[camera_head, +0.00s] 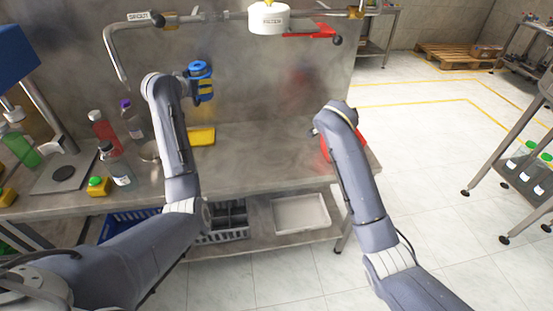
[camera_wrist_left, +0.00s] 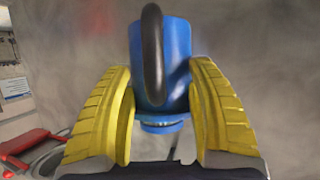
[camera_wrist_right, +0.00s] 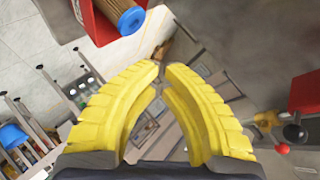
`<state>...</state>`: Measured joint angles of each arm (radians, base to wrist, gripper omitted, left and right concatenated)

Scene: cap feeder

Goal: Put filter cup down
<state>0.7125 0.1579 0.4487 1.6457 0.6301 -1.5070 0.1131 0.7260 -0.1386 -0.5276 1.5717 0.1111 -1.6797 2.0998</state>
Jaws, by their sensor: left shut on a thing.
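The filter cup (camera_wrist_left: 178,50) is blue with a curved black handle (camera_wrist_left: 153,55) on the side facing the left wrist camera. My left gripper (camera_wrist_left: 161,70) has its yellow fingers on both sides of it and is shut on it. In the head view the blue cup (camera_head: 200,68) shows in front of the grey wall panel, above the bench top, in my left gripper (camera_head: 205,88). My right gripper (camera_wrist_right: 161,68) has its yellow fingertips almost together, with nothing seen between them. In the head view my right arm hides that gripper.
The steel bench (camera_head: 250,165) has bare room at its middle and right. A yellow box (camera_head: 201,136) lies below the held cup, with several bottles further left. A white filter housing (camera_head: 268,18) hangs on pipework above. A red object (camera_head: 327,148) shows beside my right arm.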

